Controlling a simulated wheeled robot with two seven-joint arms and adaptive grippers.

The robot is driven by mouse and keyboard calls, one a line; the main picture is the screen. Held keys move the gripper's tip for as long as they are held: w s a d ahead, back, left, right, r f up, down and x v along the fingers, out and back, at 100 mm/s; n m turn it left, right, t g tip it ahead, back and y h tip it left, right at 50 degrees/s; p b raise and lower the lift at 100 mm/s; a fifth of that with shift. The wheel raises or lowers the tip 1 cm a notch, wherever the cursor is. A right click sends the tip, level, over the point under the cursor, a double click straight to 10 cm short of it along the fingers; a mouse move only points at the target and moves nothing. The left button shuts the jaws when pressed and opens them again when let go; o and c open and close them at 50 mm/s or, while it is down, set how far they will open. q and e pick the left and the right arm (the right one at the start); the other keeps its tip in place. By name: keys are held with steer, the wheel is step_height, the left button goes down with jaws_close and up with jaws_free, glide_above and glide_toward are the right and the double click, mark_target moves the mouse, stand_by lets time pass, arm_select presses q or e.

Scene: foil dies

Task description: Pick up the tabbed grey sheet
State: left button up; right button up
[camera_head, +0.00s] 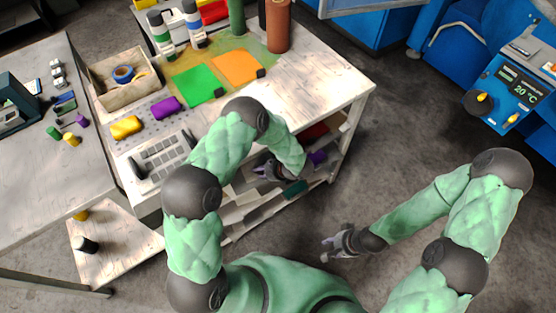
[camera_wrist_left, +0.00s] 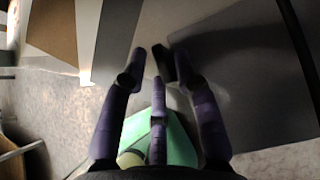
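In the left wrist view, a flat dark grey sheet (camera_wrist_left: 250,85) fills the right side. A small black tab (camera_wrist_left: 183,64) sits at its left edge, close to the tip of the right-hand finger. My left gripper (camera_wrist_left: 160,68) has its fingers spread, with a visible gap between the tips. I cannot tell whether a finger touches the tab. In the head view, my left gripper (camera_head: 266,171) is at the open front of the shelves under the bench, and I cannot make out the grey sheet there. My right gripper (camera_head: 338,243) hangs empty over the floor, fingers apart.
The bench (camera_head: 325,90) above the shelves carries a green sheet (camera_head: 198,86), an orange sheet (camera_head: 238,67), bottles and a wooden box (camera_head: 110,97). In the wrist view, a brown sheet (camera_wrist_left: 52,28) lies at upper left.

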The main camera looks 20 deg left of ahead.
arm_select(q)
steer(key=shift+w+a+f, duration=0.1)
steer(key=shift+a+f, duration=0.1)
steer(key=shift+f, duration=0.05)
jaws_close()
steer(key=shift+r, duration=0.1)
